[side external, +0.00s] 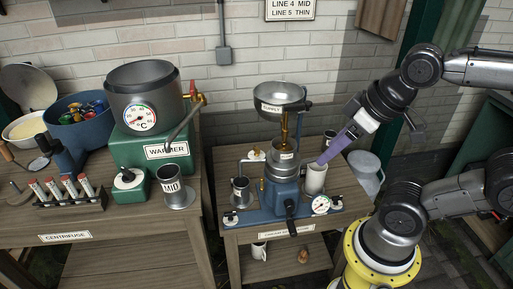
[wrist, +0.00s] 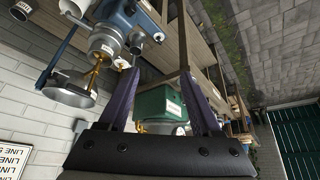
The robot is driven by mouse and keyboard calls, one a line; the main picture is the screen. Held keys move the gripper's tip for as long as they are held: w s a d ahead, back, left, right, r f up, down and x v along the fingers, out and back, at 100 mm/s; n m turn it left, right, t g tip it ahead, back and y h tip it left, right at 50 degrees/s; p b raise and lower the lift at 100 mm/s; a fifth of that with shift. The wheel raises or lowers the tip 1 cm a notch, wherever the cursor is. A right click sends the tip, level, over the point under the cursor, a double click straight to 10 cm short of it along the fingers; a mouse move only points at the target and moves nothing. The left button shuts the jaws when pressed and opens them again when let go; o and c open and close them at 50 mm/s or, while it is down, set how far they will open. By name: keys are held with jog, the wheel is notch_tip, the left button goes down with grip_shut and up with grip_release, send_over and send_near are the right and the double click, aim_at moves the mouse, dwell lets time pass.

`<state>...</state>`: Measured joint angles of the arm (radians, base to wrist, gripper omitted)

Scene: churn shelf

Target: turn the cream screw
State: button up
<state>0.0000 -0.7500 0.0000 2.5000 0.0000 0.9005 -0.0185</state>
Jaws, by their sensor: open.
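The cream separator (side external: 281,190) is a blue machine on the small wooden table, with a grey bowl marked SUPPLY (side external: 280,100) above it on a brass stem (side external: 284,128). I cannot tell which small fitting is the cream screw; a brass part (wrist: 122,62) shows beside the left finger in the wrist view. My gripper (side external: 322,161) has purple fingers, is open and empty, and points down-left just right of the separator, near the top of a pale cup (side external: 316,178). In the wrist view my gripper (wrist: 159,72) has nothing between its fingertips.
A metal cup (side external: 241,190) stands left of the separator and a dial gauge (side external: 320,205) at front right. The green warmer (side external: 150,150) and centrifuge rack (side external: 70,192) stand on the left table. A gap separates the tables.

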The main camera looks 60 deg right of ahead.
jog(key=w+d+r+n+h, duration=0.1)
jog(key=w+d+r+n, duration=0.2)
jog(key=w+r+n, duration=0.3)
jog(key=n+g+h, duration=0.3)
jog(key=n+g, duration=0.4)
jog(key=n, duration=0.1)
send_over(256, 148)
jog(key=w+a, duration=0.2)
jog(key=a, duration=0.3)
notch_tip(256, 148, down, 14)
jog(key=x, duration=1.3)
jog(key=shift+f, duration=0.3)
grip_shut()
